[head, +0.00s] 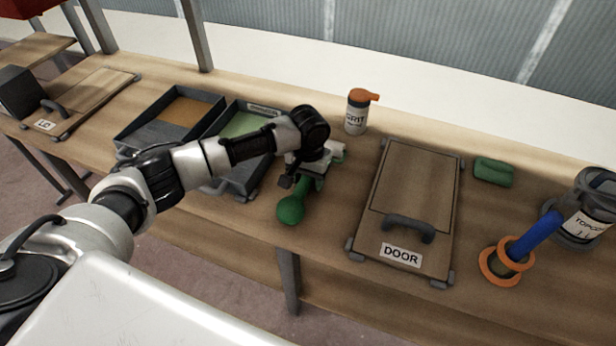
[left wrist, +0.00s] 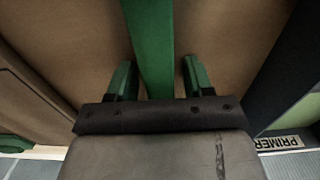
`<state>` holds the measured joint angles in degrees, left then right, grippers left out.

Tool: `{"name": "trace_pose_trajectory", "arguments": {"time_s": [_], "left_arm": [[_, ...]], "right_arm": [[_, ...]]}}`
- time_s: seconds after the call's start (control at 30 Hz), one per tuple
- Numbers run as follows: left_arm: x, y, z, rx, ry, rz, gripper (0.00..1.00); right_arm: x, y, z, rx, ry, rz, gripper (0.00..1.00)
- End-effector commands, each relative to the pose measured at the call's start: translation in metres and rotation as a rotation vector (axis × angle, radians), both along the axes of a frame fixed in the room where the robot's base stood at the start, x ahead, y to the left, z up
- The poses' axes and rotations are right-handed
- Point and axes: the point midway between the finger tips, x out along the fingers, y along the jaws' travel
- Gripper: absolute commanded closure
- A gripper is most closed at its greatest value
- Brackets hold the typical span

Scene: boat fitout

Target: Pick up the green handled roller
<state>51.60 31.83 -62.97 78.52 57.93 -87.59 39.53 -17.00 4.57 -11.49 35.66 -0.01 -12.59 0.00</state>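A green thing with a rounded end (head: 290,210), which looks like the handle of the green handled roller, lies on the bench between the trays and the door panel. The rest of it is mostly hidden under my left gripper (head: 308,172). In the left wrist view the green handle (left wrist: 150,45) runs as a straight bar between the two green fingertips of my left gripper (left wrist: 160,78). The fingers are apart, with a gap visible on each side of the bar. The roller head cannot be made out. My right gripper is not in view.
Two grey trays (head: 135,133) stand left of the gripper; one label reads PRIMER (left wrist: 283,143). A bottle with an orange cap (head: 357,115) stands behind.

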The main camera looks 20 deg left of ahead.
Motion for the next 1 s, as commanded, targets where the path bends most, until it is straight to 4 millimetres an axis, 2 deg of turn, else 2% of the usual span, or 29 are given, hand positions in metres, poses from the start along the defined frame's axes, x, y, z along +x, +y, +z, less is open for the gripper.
{"name": "trace_pose_trajectory", "arguments": {"time_s": [0.03,0.3,0.33,0.67,0.83,0.97,1.0], "left_arm": [[0.000,0.000,0.000,0.000,0.000,0.000,0.56],[0.000,0.000,0.000,0.000,0.000,0.000,0.98],[0.000,0.000,0.000,0.000,0.000,0.001,1.00],[0.000,0.000,0.004,0.000,-0.001,0.001,1.00],[0.001,0.000,0.021,-0.001,-0.002,0.001,1.00],[0.001,0.000,0.044,-0.003,-0.004,0.001,1.00],[-0.001,-0.011,0.047,-0.005,-0.002,-0.005,1.00]], "right_arm": [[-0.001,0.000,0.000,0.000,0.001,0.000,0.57],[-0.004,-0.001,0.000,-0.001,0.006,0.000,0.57],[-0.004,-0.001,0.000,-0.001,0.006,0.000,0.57],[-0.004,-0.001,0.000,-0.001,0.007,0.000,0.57],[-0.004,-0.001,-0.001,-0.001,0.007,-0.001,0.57],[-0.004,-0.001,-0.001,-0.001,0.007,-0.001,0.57],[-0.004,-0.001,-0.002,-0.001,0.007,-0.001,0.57]]}}
